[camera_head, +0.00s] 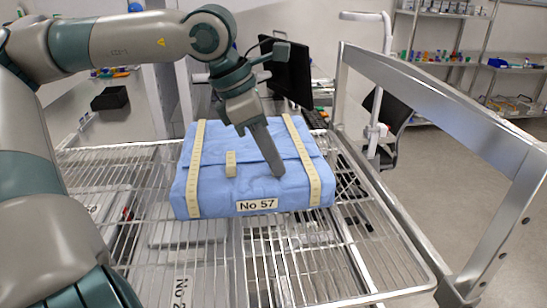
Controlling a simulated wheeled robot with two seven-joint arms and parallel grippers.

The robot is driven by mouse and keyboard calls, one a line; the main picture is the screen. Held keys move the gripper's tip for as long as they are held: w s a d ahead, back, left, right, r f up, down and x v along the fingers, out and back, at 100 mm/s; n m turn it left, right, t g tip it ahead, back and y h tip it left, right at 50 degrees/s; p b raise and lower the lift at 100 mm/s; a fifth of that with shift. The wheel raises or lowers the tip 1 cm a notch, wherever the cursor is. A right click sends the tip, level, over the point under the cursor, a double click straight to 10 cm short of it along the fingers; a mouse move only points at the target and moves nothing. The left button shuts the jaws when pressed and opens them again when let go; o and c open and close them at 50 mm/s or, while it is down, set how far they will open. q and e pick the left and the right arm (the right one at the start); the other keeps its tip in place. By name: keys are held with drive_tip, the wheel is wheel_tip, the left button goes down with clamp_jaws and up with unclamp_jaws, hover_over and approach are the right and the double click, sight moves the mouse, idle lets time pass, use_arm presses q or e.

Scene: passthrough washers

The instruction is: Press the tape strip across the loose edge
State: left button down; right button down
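A blue wrapped package (215,185) lies on a wire rack shelf. Its front face has a label reading "No 57" (257,205). Two long cream tape strips, the left one (197,160) and the right one (304,160), run over it from back to front. A short cream tape strip (231,164) sits between them, across the fold edge of the wrap (211,164). My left gripper (277,172) points down at the package top, right of the short strip. Its fingers look closed together with nothing between them. Whether the tips touch the cloth is unclear. My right gripper is not in view.
The wire shelf (300,262) has free room in front of the package. A metal frame rail (440,100) rises along the right side. Flat items with labels lie under the wires. A monitor (287,72) and a chair (393,118) stand behind.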

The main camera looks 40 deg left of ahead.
use_arm(q)
drive_tip(key=c, duration=1.9)
unclamp_jaws()
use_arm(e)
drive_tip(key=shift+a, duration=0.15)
